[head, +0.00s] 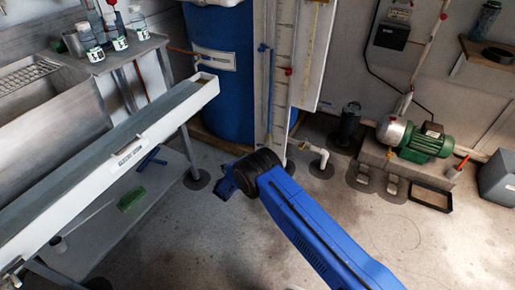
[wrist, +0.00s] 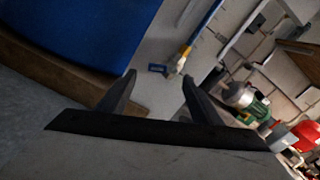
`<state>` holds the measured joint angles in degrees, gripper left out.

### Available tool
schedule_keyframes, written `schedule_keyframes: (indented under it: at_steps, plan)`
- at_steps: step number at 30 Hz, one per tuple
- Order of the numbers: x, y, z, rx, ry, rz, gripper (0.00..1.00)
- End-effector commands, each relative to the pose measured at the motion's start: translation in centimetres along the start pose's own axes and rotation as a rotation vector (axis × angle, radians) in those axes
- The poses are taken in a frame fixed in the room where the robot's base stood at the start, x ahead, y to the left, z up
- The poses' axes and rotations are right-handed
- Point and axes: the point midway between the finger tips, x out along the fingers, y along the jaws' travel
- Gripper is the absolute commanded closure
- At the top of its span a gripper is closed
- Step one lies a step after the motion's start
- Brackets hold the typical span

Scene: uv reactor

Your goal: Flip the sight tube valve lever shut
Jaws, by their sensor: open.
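In the wrist view, a brass-yellow valve (wrist: 181,61) sits at the lower end of the blue sight tube (wrist: 206,22). Its blue lever (wrist: 157,69) sticks out to the left. My gripper (wrist: 158,86) is open, with one dark finger on each side of the picture's middle. The lever shows beyond the gap between the fingertips, apart from them, and nothing is held. In the head view, the sight tube (head: 270,95) runs down the pale board right of the blue tank. My gripper (head: 228,184) is below and left of the tube's foot; fine finger detail is unclear there.
The blue tank (head: 222,80) stands behind my gripper. A long white trough (head: 110,160) on legs lies to the left. A white bent pipe (head: 316,155) rises from the floor right of the tube. A green pump motor (head: 425,143) stands further right.

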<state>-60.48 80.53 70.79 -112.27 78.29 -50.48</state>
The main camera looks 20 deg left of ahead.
Motion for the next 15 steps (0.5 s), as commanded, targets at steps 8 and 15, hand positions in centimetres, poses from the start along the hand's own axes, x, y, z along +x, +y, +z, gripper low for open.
schedule_keyframes:
  at_steps: [8,15]
  plan:
    - [5.0,-0.1,0.0,0.001,0.0,-0.002,0.41]
    - [7.8,0.0,0.0,0.0,0.0,0.0,0.41]
